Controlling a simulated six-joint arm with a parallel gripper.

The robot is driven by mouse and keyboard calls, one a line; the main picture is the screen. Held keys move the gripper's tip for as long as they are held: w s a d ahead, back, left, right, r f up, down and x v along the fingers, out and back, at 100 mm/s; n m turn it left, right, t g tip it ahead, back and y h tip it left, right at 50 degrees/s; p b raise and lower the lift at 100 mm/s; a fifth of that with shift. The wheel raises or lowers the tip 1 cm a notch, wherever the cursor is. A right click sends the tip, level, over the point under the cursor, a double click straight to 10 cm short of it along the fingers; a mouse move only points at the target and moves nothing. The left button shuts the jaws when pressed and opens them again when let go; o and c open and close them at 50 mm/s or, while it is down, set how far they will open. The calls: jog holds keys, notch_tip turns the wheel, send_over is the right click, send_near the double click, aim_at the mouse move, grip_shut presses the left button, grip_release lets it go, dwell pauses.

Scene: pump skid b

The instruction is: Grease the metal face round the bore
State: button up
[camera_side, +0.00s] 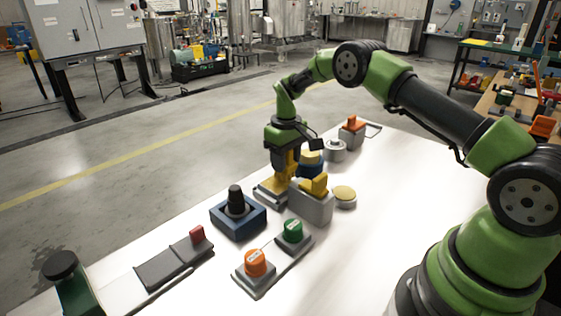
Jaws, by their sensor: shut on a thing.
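My gripper (281,176) points down over a low grey metal piece (266,193) near the middle of the table. It is shut on a yellow-orange piece (279,186), whose lower end is at or just above the grey piece; I cannot tell if they touch. No bore shows clearly, as the gripper covers much of the grey piece. Close on the right stand a grey box (312,208) with a yellow block on top and a blue pot (313,170) with a yellowish top, partly hidden. A round tin with a tan top (345,196) sits farther right.
In front are a blue block with a black knob (237,211), a plate with an orange button (256,263) and a green button (292,231), and a dark flat piece (172,261). Behind stand a grey round part (335,151) and an orange-topped block (352,129). The table's right side is clear.

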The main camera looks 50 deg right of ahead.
jog(key=shift+a+r, duration=0.1)
jog(key=shift+a, duration=3.4)
notch_tip(320, 180, up, 8)
